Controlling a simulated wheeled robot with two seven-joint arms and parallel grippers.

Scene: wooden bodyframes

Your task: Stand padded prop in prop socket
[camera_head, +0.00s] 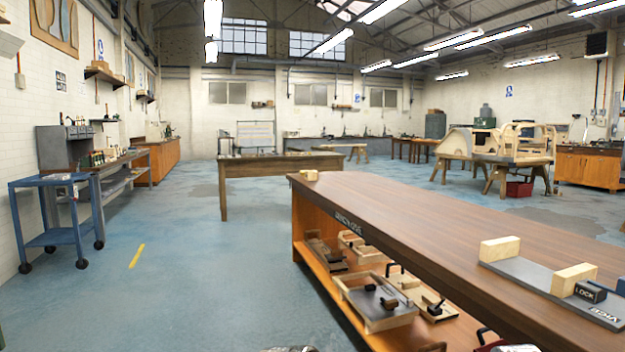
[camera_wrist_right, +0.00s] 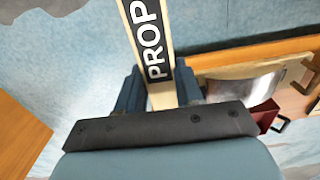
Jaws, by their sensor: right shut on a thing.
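The padded prop (camera_wrist_right: 150,40) is a pale wooden bar with a black label reading PROP, in the right wrist view. My right gripper (camera_wrist_right: 159,92) is shut on it, with a blue finger on either side. The bar runs from between the fingers out past the top edge of the picture. Its far end is out of frame, and I cannot make out its pad. I cannot pick out the prop socket in either view. My left gripper is not in view.
A long brown bench (camera_head: 420,225) fills the right of the head view, with a vice board (camera_head: 530,283) on top and wooden jigs (camera_head: 378,300) on its shelf. A blue trolley (camera_head: 60,190) stands at left. The blue floor (camera_head: 190,270) between is clear.

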